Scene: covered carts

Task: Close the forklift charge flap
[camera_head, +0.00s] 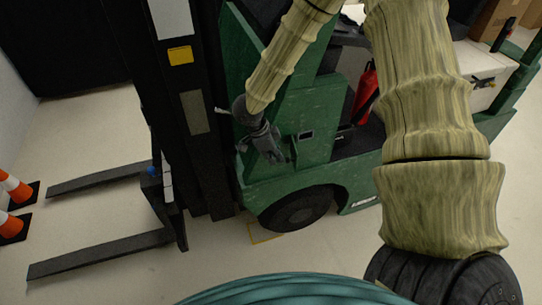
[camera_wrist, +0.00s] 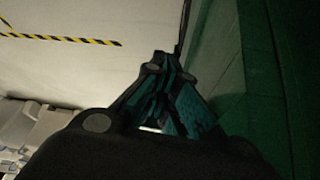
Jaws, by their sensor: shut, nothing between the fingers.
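The green forklift (camera_head: 318,155) stands in the middle of the head view, its side panel facing me. A small dark rectangular opening (camera_head: 306,134) shows on that panel, just right of my gripper (camera_head: 277,158). I cannot clearly make out the charge flap or its angle; my gripper and its shadow cover part of this area. My gripper is shut and empty, pointing down close beside the panel. In the wrist view, my gripper's fingers (camera_wrist: 165,65) come together next to the green panel (camera_wrist: 270,60) on the right. I cannot tell whether they touch it.
The forklift's dark mast (camera_head: 165,80) rises left of my gripper, with forks (camera_head: 105,255) low on the floor. A red extinguisher (camera_head: 365,88) sits behind on the forklift. Orange cones (camera_head: 14,188) stand at far left. Striped floor tape (camera_wrist: 60,39) crosses open floor.

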